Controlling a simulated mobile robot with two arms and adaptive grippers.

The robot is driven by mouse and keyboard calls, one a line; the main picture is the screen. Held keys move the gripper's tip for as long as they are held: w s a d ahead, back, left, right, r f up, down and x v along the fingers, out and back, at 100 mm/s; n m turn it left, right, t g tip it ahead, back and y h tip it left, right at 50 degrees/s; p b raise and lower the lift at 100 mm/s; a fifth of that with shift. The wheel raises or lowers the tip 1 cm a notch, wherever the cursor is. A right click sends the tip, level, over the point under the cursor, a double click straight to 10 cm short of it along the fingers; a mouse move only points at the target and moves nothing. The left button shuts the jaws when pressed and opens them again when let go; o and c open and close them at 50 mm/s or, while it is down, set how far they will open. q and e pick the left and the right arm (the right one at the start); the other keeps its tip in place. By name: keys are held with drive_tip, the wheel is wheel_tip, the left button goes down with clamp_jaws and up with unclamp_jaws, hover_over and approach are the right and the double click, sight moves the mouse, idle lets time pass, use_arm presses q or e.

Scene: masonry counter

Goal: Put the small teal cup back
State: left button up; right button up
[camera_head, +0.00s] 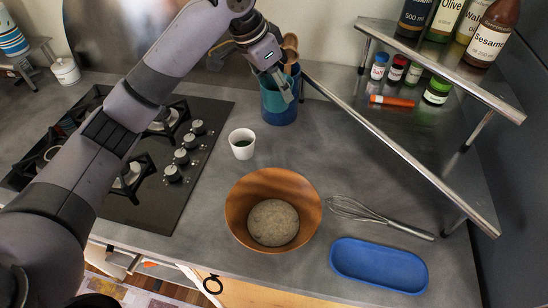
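A teal vessel (271,103) shows at the back of the counter, with darker blue at its base and upper right. I cannot tell whether this is one two-toned crock or a teal cup in front of a blue one. Wooden spoons (290,44) rise behind it. My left gripper (284,92) reaches down over it from above, with a grey finger across its front. The other finger is not clear, so I cannot tell whether the gripper holds the vessel. My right gripper is not in view.
A white cup (242,150), a wooden bowl with dough (235,207), a whisk (385,217) and a blue tray (378,283) stand in front. A steel shelf (425,60) with bottles is right, a gas hob (190,205) left. Blue-striped cups (11,38) stand far left.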

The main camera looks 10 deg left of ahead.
use_arm(q)
drive_tip(key=shift+f+p, duration=1.65)
drive_tip(key=shift+f, duration=8.1)
drive_tip(key=o, duration=0.8)
drive_tip(key=shift+f, duration=0.15)
drive_tip(key=o, duration=0.4)
